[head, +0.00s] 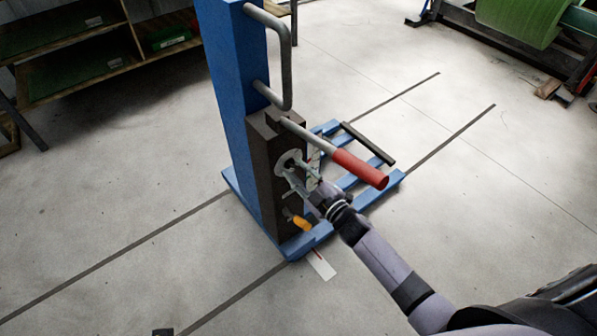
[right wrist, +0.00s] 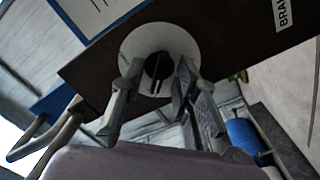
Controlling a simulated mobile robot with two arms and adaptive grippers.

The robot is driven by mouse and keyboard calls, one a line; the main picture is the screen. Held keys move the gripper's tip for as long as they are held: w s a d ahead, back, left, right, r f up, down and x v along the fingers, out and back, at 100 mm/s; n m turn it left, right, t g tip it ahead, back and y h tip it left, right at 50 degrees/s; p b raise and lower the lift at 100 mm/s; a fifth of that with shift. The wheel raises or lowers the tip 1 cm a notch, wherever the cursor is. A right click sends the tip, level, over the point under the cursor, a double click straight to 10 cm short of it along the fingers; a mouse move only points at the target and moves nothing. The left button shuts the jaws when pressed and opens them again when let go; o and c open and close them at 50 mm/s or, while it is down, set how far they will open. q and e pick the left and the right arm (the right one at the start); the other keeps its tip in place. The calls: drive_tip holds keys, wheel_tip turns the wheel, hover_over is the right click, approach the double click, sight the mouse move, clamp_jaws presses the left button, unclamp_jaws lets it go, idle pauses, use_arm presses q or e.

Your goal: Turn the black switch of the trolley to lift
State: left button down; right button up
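The trolley (head: 238,110) is a blue upright with a dark panel (head: 262,165) on its side. The black switch (right wrist: 158,68) sits on a round white plate (right wrist: 135,45) on this panel, with a pale line on its face. In the head view the plate (head: 287,158) shows but my gripper covers the switch. My right gripper (right wrist: 159,76) is open, its fingertips left and right of the switch, with a gap on each side. It also shows in the head view (head: 297,178), reaching the panel from the front right.
A lever with a red grip (head: 360,168) sticks out above my right gripper. A grey handle (head: 289,60) is higher on the upright. An orange knob (head: 301,223) is low on the panel. Blue forks (head: 385,185) lie behind. The floor at left is clear.

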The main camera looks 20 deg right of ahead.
drive_tip(key=v, duration=1.2)
idle(0.4)
